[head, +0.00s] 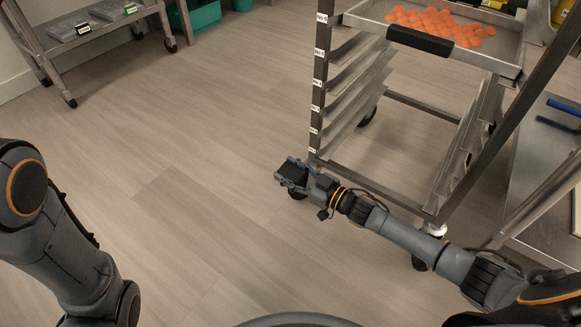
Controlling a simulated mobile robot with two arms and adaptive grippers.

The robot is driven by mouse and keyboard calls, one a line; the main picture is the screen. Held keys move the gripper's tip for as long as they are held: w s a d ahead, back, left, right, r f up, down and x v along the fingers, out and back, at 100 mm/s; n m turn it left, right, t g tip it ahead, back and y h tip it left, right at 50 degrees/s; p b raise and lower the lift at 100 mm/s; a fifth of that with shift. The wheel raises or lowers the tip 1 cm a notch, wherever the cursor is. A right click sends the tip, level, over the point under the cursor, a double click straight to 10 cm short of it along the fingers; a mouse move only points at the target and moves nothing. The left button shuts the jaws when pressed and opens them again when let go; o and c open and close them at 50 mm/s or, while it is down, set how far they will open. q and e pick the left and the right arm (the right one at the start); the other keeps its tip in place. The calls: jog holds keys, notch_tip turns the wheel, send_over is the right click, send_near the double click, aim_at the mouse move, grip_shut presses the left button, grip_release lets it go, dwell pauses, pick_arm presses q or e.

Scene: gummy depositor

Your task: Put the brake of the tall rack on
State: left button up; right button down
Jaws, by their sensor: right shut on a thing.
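The tall rack (320,75) is a metal frame with angled runners and numbered labels down its near left post. It stands at the right on casters. My right gripper (291,174) is low at the foot of that post, right over the near left caster (298,194). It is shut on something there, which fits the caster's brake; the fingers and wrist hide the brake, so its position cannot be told. My left arm shows at the left edge, but its gripper is out of view.
A tray (365,13) with orange gummies and a black-handled front sits on the rack's upper level. A steel table (540,150) stands close on the right. A low wheeled cart (90,35) and teal bins (200,14) are at the back left. The floor between is clear.

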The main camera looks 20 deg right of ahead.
jog(key=f+n, duration=0.3)
jog(key=shift+s+a+n, duration=0.2)
jog(key=shift+a+n, duration=0.05)
jog(key=shift+n, duration=0.15)
jog(key=c, duration=0.6)
grip_release()
jog(key=shift+f, duration=0.1)
jog(key=shift+c, duration=0.2)
jog(key=v, duration=1.2)
